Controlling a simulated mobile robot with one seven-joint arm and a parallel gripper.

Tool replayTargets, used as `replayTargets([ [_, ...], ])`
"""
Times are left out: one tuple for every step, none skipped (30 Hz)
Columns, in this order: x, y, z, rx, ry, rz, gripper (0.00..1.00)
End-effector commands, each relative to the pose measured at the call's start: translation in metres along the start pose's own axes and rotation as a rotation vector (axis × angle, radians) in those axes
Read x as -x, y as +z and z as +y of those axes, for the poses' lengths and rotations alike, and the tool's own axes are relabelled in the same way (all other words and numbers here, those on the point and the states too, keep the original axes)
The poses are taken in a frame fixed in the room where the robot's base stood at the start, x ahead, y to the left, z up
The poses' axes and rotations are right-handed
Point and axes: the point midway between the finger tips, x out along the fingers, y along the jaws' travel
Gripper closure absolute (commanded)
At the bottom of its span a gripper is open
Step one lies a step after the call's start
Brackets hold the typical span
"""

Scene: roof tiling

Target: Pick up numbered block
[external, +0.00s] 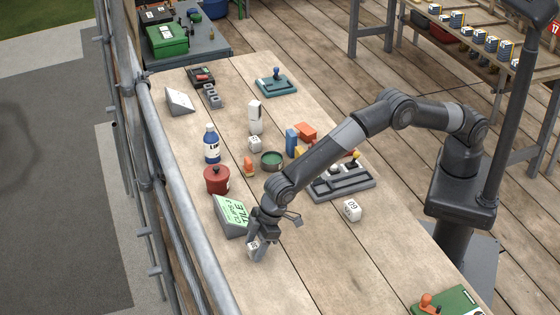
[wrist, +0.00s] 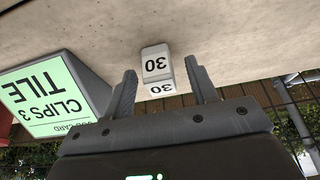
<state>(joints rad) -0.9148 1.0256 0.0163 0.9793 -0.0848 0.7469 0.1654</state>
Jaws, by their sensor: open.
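A white numbered block reading 30 (wrist: 155,62) sits on the wooden table; in the external view the block (external: 252,248) is partly hidden by my gripper (external: 258,246). In the wrist view my gripper (wrist: 161,78) is open, with one finger on each side of the block and visible gaps between. The block appears just beyond or between the fingertips; the exact depth is hard to tell. Another white numbered block (external: 352,210) lies to the right of my arm. A third white block (external: 254,144) stands farther back.
A green-faced sign reading TILE CLIPS 3 (external: 230,216) stands close beside my gripper, also in the wrist view (wrist: 45,95). A red pot (external: 217,180), a blue bottle (external: 211,144) and a grey tray (external: 343,182) are farther back.

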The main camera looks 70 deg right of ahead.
Motion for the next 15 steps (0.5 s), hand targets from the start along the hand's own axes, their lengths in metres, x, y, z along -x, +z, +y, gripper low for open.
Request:
replayTargets([
  [0.0001,0.0001,0.0,0.0,0.0,0.0,0.47],
  [0.0001,0.0001,0.0001,0.0,0.0,0.0,0.49],
  [0.0001,0.0001,0.0001,0.0,0.0,0.0,0.52],
  [0.0002,0.0001,0.0001,0.0,0.0,0.0,0.55],
  [0.0002,0.0001,0.0001,0.0,0.0,0.0,0.57],
  [0.0002,0.0002,0.0001,0.0,0.0,0.0,0.6],
  [0.0002,0.0002,0.0,0.0,0.0,0.0,0.63],
  [0.0002,0.0002,0.0001,0.0,0.0,0.0,0.65],
  [0.0002,0.0002,0.0001,0.0,0.0,0.0,0.69],
  [0.0002,0.0002,0.0001,0.0,0.0,-0.001,0.71],
  [0.0002,0.0002,0.0001,0.0,0.0,-0.001,0.73],
  [0.0002,0.0002,0.0001,0.0,0.0,-0.001,0.77],
  [0.0002,0.0002,0.0001,0.0,0.0,-0.001,0.79],
  [0.0002,0.0002,0.0001,0.0,0.0,-0.001,0.82],
  [0.0003,0.0002,0.0001,0.0,0.0,-0.001,0.85],
])
